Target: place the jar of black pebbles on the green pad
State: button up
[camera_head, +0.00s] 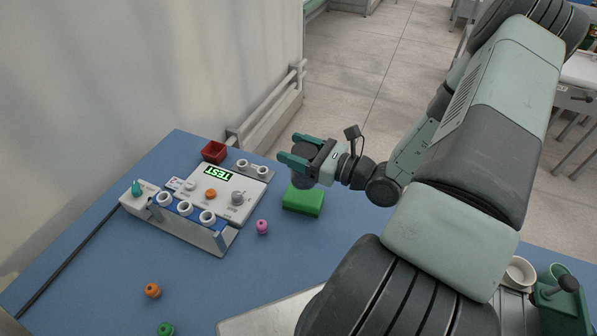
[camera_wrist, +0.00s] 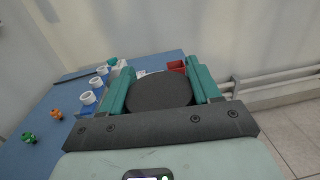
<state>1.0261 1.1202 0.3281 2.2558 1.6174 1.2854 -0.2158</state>
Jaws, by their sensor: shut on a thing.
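The jar of black pebbles (camera_head: 302,178) is between the two teal fingers of my gripper (camera_head: 293,150), which is shut on it. The jar looks upright, with a dark round top and a greyish body partly hidden by the fingers. In the wrist view its dark top (camera_wrist: 160,92) fills the space between the fingers of my gripper (camera_wrist: 160,68). The green pad (camera_head: 303,202) is a block on the blue table, just below the jar in the head view. The jar appears to be held above the table; the exact gap to the pad cannot be told.
A grey test panel (camera_head: 215,209) with white rings and a lit TEST display stands left of the pad. A red box (camera_head: 214,152) sits behind it. Pink (camera_head: 262,227), orange (camera_head: 152,290) and green (camera_head: 166,329) small pieces lie on the blue table (camera_head: 205,275).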

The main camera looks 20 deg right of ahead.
jog(key=shift+f, duration=2.65)
jog(key=shift+f, duration=0.15)
jog(key=o, duration=1.4)
jog(key=shift+s+d, duration=0.25)
jog(key=v, duration=1.1)
jog(key=shift+d, duration=0.15)
jog(key=shift+s, duration=0.1)
